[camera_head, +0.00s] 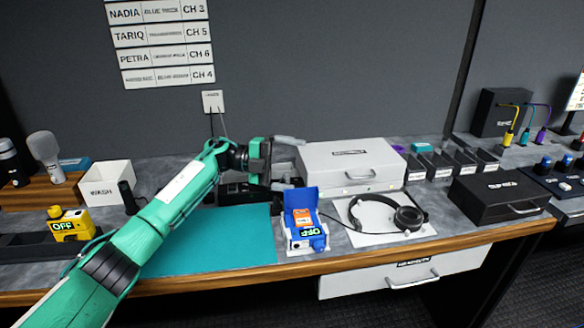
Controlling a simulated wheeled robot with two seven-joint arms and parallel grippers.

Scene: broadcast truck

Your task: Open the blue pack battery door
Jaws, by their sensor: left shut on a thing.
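The blue pack (304,236) stands in a white holder (296,250) near the front of the bench, with an "OFF" display on its front. Its blue battery door (301,196) stands upright at the back of the pack, and an orange part (302,216) shows in front of it. My left gripper (288,182) is just behind and to the left of the door, shut on it at the upper left edge. The exact contact is small and partly hidden. My right gripper is not in view.
A grey case (350,165) stands close behind on the right. Headphones (385,215) lie on a white mat right of the pack. A teal mat (220,245) lies left, mostly clear. A yellow "OFF" pack (70,224) stands far left. A black case (498,194) is at right.

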